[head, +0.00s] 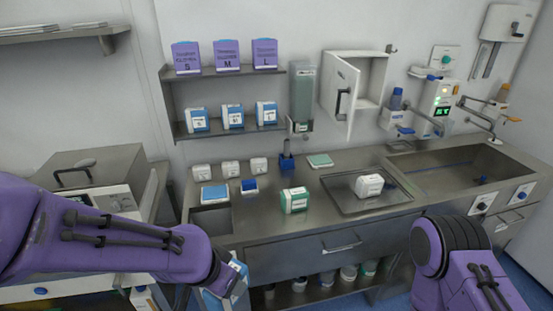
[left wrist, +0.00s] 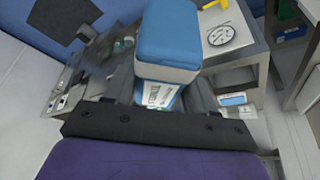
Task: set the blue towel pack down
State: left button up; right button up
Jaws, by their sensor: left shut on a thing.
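The blue towel pack (left wrist: 168,38) has a blue top and a white, printed lower part. In the left wrist view it sits between the dark fingers of my left gripper (left wrist: 162,95), which is shut on it. In the head view the pack (head: 238,284) shows at the bottom edge, partly hidden by my left gripper (head: 222,285). There it is in front of the counter, below the level of its top. My right arm shows at the lower right of the head view, but its gripper is out of frame.
The steel counter (head: 255,222) holds a green-and-white pack (head: 295,199), a tray (head: 345,205) with a white pack (head: 369,186), and a blue-topped pack (head: 214,193). Wall shelves (head: 235,130) hold several boxes. A sink (head: 450,170) is at the right.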

pick_arm(q)
jog(key=w+a+f+n+y+b, duration=0.1)
jog(key=w+a+f+n+b, duration=0.2)
jog(key=a+f+b, duration=0.1)
jog(key=w+a+f+n+y+b, duration=0.1)
jog(key=w+a+f+n+b, duration=0.2)
jog(key=f, duration=0.6)
jog(key=a+b, duration=0.2)
jog(key=b, duration=0.1)
jog(key=shift+w+f+t, duration=0.3)
jog(key=shift+w, duration=0.1)
jog(key=shift+a, duration=0.1)
